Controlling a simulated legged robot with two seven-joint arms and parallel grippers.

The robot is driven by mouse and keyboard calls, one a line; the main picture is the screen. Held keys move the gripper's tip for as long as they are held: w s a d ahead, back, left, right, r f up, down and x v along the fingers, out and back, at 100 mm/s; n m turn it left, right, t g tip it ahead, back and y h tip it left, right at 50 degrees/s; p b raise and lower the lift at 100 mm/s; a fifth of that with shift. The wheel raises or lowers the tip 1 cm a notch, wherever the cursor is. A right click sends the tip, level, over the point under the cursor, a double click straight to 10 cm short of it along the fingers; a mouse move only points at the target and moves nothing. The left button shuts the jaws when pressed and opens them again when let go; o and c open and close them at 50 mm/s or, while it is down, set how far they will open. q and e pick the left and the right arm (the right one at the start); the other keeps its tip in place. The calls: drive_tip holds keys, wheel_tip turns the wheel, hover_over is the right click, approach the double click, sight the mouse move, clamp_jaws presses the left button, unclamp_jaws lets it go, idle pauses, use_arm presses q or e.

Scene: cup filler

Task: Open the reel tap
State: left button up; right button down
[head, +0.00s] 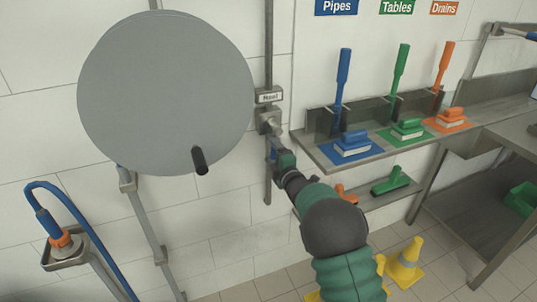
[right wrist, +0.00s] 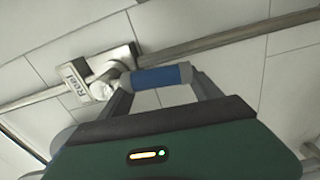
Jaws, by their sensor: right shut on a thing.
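The reel tap (head: 268,122) is a grey metal valve on a vertical wall pipe, just below a small label plate, right of the large grey reel disc. Its blue handle (head: 272,147) points down from the valve, mostly hidden by my gripper in the head view. In the right wrist view the blue handle (right wrist: 162,77) lies across between my two grey fingers, beside the valve body (right wrist: 107,82). My right gripper (head: 277,153) is shut on this blue handle. My left gripper is not in view.
The reel disc (head: 165,90) with a black knob (head: 200,160) stands close left of the tap. A blue hose (head: 80,225) hangs at lower left. A steel shelf (head: 320,158) with brushes juts out at right. Yellow cones (head: 405,265) stand on the floor.

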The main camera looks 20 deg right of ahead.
drive_tip(key=shift+d+f+h, duration=0.25)
drive_tip(key=shift+d+h, duration=0.05)
drive_tip(key=shift+d, duration=0.1)
drive_tip(key=shift+c, duration=2.3)
unclamp_jaws()
drive_tip(key=shift+o, duration=1.3)
drive_tip(key=shift+w+d+f, duration=0.1)
drive_tip(key=shift+d, duration=0.05)
drive_tip(key=shift+o, duration=0.4)
drive_tip(key=shift+w+d, duration=0.1)
drive_tip(key=shift+w, duration=0.05)
drive_tip(key=shift+r, duration=0.2)
drive_tip(key=shift+s+a, duration=0.2)
drive_tip(key=shift+s, duration=0.2)
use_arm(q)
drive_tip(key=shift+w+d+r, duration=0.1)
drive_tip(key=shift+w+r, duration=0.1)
use_arm(e)
drive_tip(key=s, duration=1.6)
drive_tip(key=shift+d+f, duration=0.15)
drive_tip(key=shift+d, duration=0.3)
